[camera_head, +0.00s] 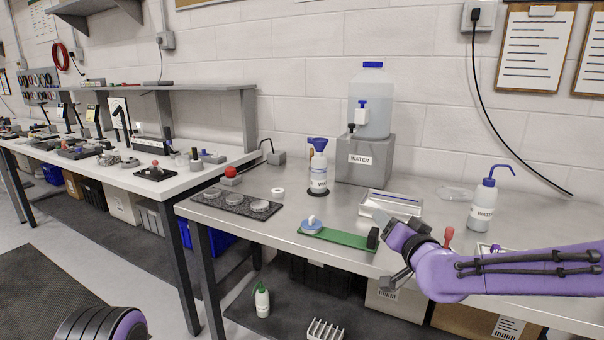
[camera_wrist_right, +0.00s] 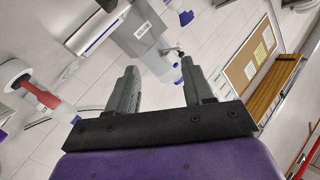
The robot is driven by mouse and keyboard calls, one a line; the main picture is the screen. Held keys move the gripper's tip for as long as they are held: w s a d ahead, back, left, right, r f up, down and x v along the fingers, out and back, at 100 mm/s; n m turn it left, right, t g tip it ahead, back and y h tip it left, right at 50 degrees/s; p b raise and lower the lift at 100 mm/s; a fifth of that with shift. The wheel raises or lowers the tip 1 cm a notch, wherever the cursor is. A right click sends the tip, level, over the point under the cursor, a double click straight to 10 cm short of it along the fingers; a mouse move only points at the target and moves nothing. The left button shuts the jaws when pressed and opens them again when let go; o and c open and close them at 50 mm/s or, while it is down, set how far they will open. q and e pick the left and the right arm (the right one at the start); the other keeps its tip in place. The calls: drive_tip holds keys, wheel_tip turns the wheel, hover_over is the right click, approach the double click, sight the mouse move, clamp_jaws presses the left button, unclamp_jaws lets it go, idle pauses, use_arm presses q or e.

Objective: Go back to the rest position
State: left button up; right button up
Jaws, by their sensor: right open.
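My right gripper (camera_head: 388,236) reaches in from the right over the front of the metal table (camera_head: 270,185). It is near the right end of a green strip (camera_head: 345,238), and I cannot tell whether it touches it. In the right wrist view the two grey fingers (camera_wrist_right: 159,78) stand apart with nothing between them. A round white and blue piece (camera_head: 312,225) sits at the left end of the green strip, and a small dark block (camera_head: 373,238) at its right end. My left gripper is not visible; only a purple and black part of me shows at the lower left.
A water jug (camera_head: 372,105) stands on a grey box (camera_head: 365,160) at the back. A wash bottle (camera_head: 482,203) stands on the right, and a bottle with a blue funnel (camera_head: 319,172) in the middle. A black tray (camera_head: 237,203) with round pieces lies left. Floor at left is clear.

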drive_tip(key=s+d+f+m+g+h, duration=0.15)
drive_tip(key=s+f, duration=0.35)
drive_tip(key=f, duration=0.5)
drive_tip(key=s+d+f+m+g+h, duration=0.1)
drive_tip(key=s+d+f+g, duration=0.3)
drive_tip(key=f, duration=0.6)
drive_tip(key=s+a+f+m+g+h, duration=0.1)
drive_tip(key=s+f, duration=0.5)
drive_tip(key=f, duration=0.5)
drive_tip(key=s+d+f+g, duration=0.2)
drive_tip(key=s+f, duration=0.3)
drive_tip(key=s, duration=0.4)
drive_tip(key=s+d+f+g+h, duration=0.1)
drive_tip(key=s+d+f+g, duration=0.1)
drive_tip(key=s+f, duration=0.3)
drive_tip(key=s+d+f+n+g+h, duration=0.1)
drive_tip(key=s+f, duration=0.4)
drive_tip(key=s, duration=0.9)
drive_tip(key=shift+d+g, duration=0.45)
drive_tip(key=shift+g, duration=0.6)
